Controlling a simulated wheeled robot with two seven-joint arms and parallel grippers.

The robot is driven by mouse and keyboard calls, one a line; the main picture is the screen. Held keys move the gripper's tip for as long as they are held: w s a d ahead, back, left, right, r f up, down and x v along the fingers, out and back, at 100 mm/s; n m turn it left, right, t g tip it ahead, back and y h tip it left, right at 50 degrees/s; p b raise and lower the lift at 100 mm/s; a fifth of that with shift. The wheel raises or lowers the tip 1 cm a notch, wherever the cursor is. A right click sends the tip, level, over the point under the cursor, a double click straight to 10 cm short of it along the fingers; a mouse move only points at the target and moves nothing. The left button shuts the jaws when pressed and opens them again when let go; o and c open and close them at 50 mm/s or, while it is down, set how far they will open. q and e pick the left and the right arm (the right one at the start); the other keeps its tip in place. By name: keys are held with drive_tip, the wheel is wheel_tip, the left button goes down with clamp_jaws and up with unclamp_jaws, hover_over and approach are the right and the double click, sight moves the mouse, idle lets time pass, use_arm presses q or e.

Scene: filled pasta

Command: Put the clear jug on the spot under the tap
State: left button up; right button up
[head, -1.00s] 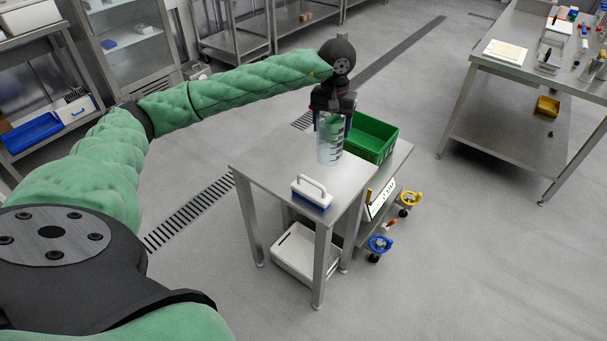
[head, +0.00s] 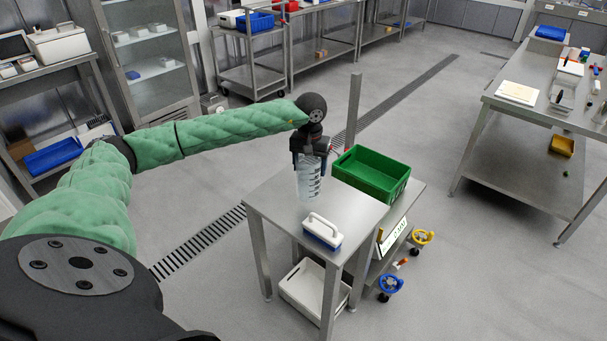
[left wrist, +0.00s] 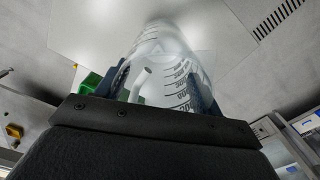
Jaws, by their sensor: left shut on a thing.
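The clear jug (head: 309,178) has dark measuring marks and hangs upright below my left gripper (head: 311,156), over the small steel table (head: 345,195). My left gripper is shut on the jug. In the left wrist view the clear jug (left wrist: 168,72) stands between the two fingers, with the pale table top beyond it. I cannot tell whether its base touches the table. I cannot make out a tap or the spot under it in these frames. My right gripper is not in view.
A green crate (head: 372,173) stands right of the jug. A white-handled blue brush (head: 323,231) lies near the table's front. A valve board with yellow (head: 424,237) and blue (head: 391,284) wheels is at the right.

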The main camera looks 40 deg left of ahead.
use_arm(q)
drive_tip(key=shift+a+f, duration=0.35)
drive_tip(key=shift+a, duration=0.3)
drive_tip(key=shift+a+f, duration=0.35)
drive_tip(key=shift+a, duration=0.25)
drive_tip(key=shift+f+p, duration=0.45)
drive_tip(key=shift+f, duration=0.5)
drive_tip(key=shift+f+p, duration=0.55)
drive_tip(key=shift+f, duration=0.55)
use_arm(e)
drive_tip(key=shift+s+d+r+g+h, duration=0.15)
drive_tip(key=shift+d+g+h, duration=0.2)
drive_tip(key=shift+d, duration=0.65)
use_arm(q)
drive_tip(key=shift+f+b, duration=0.15)
drive_tip(key=shift+b, duration=0.15)
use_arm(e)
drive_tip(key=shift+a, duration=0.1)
use_arm(q)
drive_tip(key=o, duration=1)
drive_tip(key=shift+o, duration=0.2)
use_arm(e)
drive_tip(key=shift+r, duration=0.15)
